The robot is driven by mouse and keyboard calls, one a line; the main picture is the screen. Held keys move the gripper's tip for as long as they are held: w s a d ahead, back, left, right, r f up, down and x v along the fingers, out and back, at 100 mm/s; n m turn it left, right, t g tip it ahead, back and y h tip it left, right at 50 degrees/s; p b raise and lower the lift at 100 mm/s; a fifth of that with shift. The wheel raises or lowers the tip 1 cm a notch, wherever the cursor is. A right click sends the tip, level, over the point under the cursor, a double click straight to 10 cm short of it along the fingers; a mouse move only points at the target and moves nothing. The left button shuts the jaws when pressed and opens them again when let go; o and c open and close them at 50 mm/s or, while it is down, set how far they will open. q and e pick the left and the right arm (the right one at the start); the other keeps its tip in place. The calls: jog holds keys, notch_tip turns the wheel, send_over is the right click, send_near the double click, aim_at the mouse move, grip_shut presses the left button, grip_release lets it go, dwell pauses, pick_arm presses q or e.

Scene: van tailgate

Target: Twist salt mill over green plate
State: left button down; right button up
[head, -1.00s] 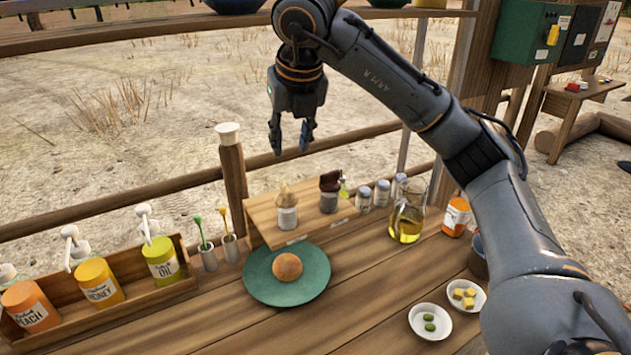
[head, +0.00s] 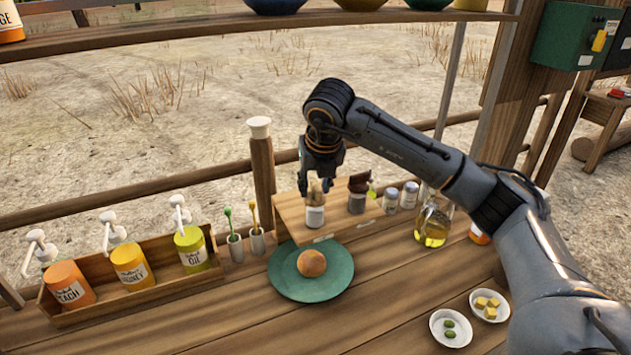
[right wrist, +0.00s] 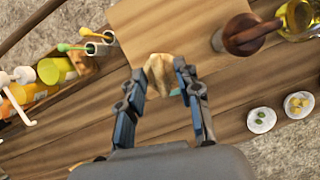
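The likely salt mill, with a pale wooden top and a white-labelled body (head: 315,216), stands upright on a small wooden stand. Its pale top also shows in the right wrist view (right wrist: 159,72). My right gripper (head: 321,188) is just over this mill, pointing down. In the right wrist view its fingers (right wrist: 159,70) are apart, with the mill top between or just beyond their tips; I cannot tell whether they touch it. The green plate (head: 288,283) lies in front of the stand with a round brown bun (head: 312,262) on it. My left gripper is not in view.
A dark mill (head: 357,197) and small jars (head: 409,194) stand close to the right, then an oil flask (head: 433,225). Left are spoon cups (head: 257,241) and a wooden box (head: 150,297) of pump bottles. Two white bowls (head: 450,341) sit at front right.

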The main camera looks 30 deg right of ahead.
grip_shut()
jog(key=shift+m, duration=0.3)
